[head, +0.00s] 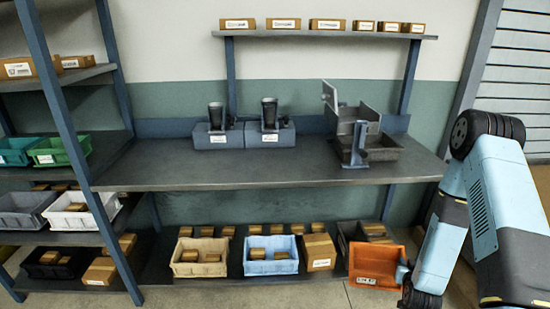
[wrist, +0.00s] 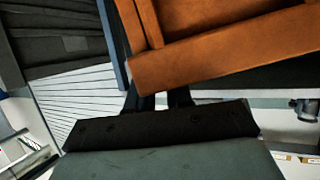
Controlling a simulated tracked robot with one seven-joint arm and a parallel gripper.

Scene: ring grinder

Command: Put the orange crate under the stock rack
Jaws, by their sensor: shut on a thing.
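The orange crate (head: 376,266) is at the right end of the low shelf under the workbench, with a white label on its front. It looks slightly tilted. My gripper (head: 403,273) is at the crate's right side, partly hidden by my arm. In the wrist view the crate (wrist: 215,52) fills the upper right, and my gripper (wrist: 158,100) is shut on its edge; the fingertips are mostly hidden. A blue-framed rack (head: 75,140) with shelves of bins and boxes stands at the left; I cannot tell whether it is the stock rack.
The low shelf holds a beige bin (head: 200,257), a light blue bin (head: 270,255), a cardboard box (head: 319,252) and a dark bin behind the crate. Grinder units (head: 245,133) and a grey machine (head: 358,135) stand on the workbench (head: 240,170). Bare floor shows in front.

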